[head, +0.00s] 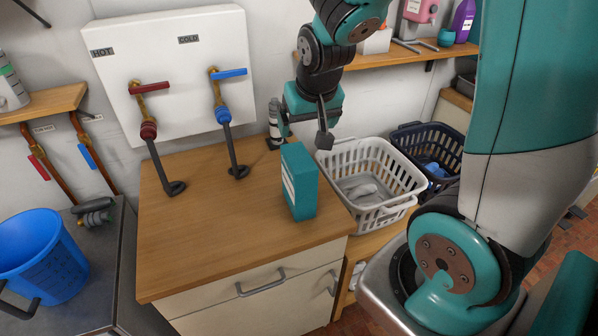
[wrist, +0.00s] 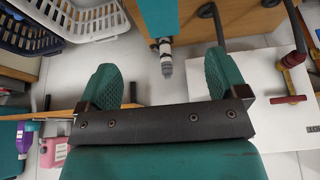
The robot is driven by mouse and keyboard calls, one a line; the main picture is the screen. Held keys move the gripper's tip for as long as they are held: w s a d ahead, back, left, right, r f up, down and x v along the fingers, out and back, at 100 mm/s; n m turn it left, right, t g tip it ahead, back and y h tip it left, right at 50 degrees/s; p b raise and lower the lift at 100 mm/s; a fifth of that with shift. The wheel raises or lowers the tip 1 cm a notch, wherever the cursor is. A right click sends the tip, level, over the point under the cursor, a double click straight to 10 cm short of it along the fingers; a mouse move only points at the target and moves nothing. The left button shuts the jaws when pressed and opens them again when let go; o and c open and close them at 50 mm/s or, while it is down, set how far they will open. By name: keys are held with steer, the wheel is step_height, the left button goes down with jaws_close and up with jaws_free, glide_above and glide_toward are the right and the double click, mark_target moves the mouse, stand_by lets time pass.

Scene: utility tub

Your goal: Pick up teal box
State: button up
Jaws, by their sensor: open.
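The teal box (head: 302,186) stands upright on the wooden counter near its right edge, with a white label on its left face. In the wrist view, part of the teal box (wrist: 158,14) shows at the top edge, beyond and roughly between the fingers. My gripper (head: 304,128) is above and behind the box in the head view, apart from it. In the wrist view my gripper (wrist: 162,80) has its two teal fingers wide apart with nothing between them.
A grey cylinder (head: 274,124) stands at the counter's back edge, close to my gripper. A white basket (head: 372,180) and a dark basket (head: 440,150) sit to the right. The counter's (head: 215,245) front left is clear.

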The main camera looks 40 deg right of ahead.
mark_target(299, 157)
steer(key=p+x, duration=0.1)
steer(key=x, duration=1)
steer(key=shift+s, duration=0.15)
steer(key=shift+p+x, duration=1.2)
steer(key=shift+x, duration=1.4)
steer(key=shift+d, duration=0.1)
steer(key=shift+f+b, duration=0.25)
steer(key=shift+b, duration=0.05)
jaws_close()
steer(key=shift+r, duration=0.1)
